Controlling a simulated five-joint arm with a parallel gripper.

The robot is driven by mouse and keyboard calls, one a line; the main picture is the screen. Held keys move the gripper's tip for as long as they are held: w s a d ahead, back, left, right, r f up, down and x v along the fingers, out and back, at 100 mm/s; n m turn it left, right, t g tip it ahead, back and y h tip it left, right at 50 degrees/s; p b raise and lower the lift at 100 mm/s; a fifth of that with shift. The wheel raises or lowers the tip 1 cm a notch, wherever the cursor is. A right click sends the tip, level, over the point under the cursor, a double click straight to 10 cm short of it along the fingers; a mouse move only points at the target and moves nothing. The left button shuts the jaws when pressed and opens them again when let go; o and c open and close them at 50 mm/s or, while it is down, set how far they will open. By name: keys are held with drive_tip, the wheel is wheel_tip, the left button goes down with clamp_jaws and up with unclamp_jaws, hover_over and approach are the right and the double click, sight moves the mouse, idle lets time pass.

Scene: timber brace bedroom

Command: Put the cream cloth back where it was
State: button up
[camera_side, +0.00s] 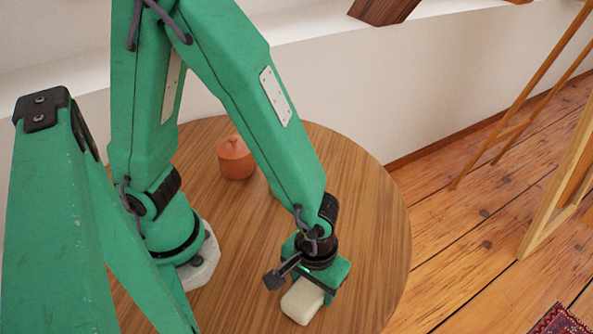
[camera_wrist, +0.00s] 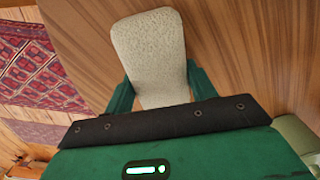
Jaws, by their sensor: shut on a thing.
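The cream cloth (camera_side: 302,301) is a small, rounded, block-like bundle at the front right of the round wooden table. It also shows in the wrist view (camera_wrist: 150,55), pale and speckled, lying lengthwise between the fingers. My gripper (camera_side: 316,290) points down and is shut on the cloth, with one green finger against each side. In the wrist view my gripper (camera_wrist: 157,85) covers the cloth's near end. I cannot tell whether the cloth touches the table or is slightly above it.
A lidded terracotta pot (camera_side: 236,158) stands toward the back of the round table (camera_side: 365,220), behind my forearm. The table's right part is bare up to its curved edge. Beyond lie a plank floor, a wooden frame (camera_side: 555,190) and a red patterned rug (camera_side: 562,322).

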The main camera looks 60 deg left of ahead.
drive_tip(key=shift+f, duration=0.1)
drive_tip(key=o, duration=1)
drive_tip(key=shift+c, duration=0.2)
wheel_tip(320, 180, up, 12)
idle(0.3)
idle(0.5)
